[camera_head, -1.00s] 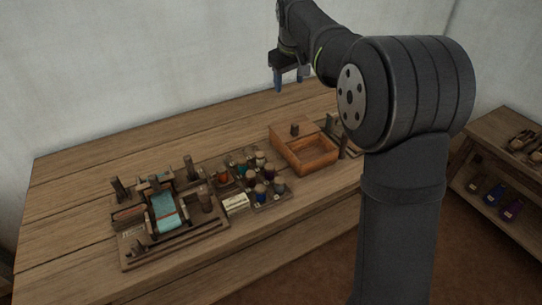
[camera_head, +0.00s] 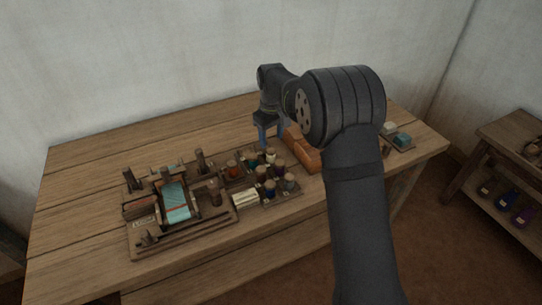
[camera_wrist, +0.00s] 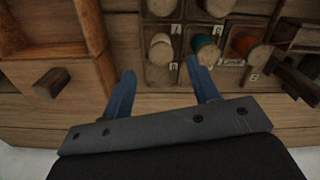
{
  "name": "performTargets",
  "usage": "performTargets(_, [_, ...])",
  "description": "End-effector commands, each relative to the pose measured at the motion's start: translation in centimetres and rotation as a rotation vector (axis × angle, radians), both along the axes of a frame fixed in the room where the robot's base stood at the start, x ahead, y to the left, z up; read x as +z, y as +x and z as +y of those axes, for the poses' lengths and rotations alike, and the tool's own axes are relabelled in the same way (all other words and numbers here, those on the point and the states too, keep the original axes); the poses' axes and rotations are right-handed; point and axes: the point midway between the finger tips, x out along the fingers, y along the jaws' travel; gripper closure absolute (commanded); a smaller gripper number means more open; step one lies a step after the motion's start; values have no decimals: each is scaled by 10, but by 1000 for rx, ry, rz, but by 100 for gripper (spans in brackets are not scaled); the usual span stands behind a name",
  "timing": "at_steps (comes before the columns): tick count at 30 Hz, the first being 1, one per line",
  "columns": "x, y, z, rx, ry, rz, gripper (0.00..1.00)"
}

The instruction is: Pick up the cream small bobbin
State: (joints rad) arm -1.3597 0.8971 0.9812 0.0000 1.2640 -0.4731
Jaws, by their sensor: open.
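The cream small bobbin (camera_wrist: 160,48) sits in a compartment of the bobbin rack (camera_wrist: 185,76) in the wrist view, with a pale round top facing me. In the head view a pale bobbin (camera_head: 270,156) shows at the back of the rack, just below my gripper. My gripper (camera_wrist: 160,68) is open and empty, its blue fingertips spread either side of the cream bobbin's line and short of it in the picture. My gripper also shows in the head view (camera_head: 270,135) above the back of the rack. I cannot tell the height left between fingertips and bobbin.
A wooden box (camera_wrist: 53,53) with a dark handle stands close on the left. The small loom (camera_head: 177,205) stands left of the rack in the head view. The back-left tabletop is clear.

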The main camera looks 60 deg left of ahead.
Motion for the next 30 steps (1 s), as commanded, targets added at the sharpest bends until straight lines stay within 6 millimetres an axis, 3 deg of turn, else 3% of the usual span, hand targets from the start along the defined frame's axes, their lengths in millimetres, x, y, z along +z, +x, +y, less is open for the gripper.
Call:
performTargets(10, [-25, -1, 1, 0, -1, 0, 45])
performTargets(18, [-62, -2, 3, 0, 0, 0, 45])
performTargets(25, [-65, -2, 4, 0, 2, 1, 45])
performTargets(30, [-64, -2, 4, 0, 2, 1, 76])
